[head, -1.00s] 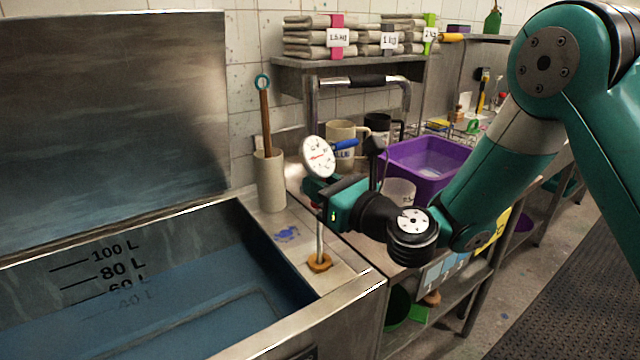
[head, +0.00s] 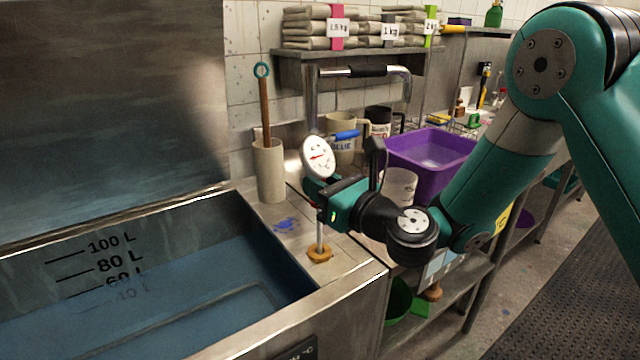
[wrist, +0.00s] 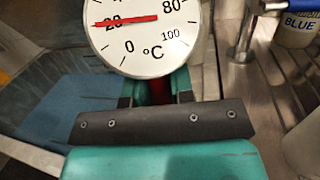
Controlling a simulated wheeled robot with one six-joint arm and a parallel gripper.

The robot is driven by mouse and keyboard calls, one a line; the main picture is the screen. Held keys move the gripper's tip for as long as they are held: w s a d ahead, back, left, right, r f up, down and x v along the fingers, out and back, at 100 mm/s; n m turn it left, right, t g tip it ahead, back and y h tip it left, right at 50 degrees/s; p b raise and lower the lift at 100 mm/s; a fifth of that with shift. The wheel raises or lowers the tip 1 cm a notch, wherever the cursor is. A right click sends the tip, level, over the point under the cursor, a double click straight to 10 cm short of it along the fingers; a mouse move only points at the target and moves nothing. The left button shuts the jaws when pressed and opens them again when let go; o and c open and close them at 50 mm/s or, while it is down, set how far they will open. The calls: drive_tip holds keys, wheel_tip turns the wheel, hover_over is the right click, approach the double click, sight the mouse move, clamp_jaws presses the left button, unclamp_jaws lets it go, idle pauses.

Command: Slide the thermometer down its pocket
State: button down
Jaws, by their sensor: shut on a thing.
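The thermometer has a round white dial (head: 318,157) with a red needle, and a thin metal stem (head: 320,233) below it. It stands about upright, and the stem's lower end goes into an orange-brown collar (head: 320,254) on the vat's rim. How deep it sits inside is hidden. My gripper (head: 314,194) is shut on the thermometer just below the dial, well above the collar. In the wrist view the dial (wrist: 147,38) fills the top, its needle near 20. The gripper (wrist: 157,92) there hides the stem and collar.
The open steel vat (head: 215,245) with blue liquid lies at left. A beige cylinder (head: 270,172) holding a wooden-handled tool stands behind the collar. Mugs (head: 341,148) and a purple basin (head: 432,160) stand behind my gripper. A blue smear (head: 286,225) marks the rim.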

sight(320, 233)
drive_tip(key=shift+f+b, duration=4.7)
drive_tip(key=shift+f, duration=0.6)
drive_tip(key=c, duration=0.9)
unclamp_jaws()
drive_tip(key=shift+r, duration=0.1)
wheel_tip(320, 233, up, 19)
drive_tip(key=p, duration=1.1)
drive_tip(key=shift+p, duration=0.3)
drive_tip(key=shift+r, duration=0.5)
drive_tip(key=shift+c, duration=0.4)
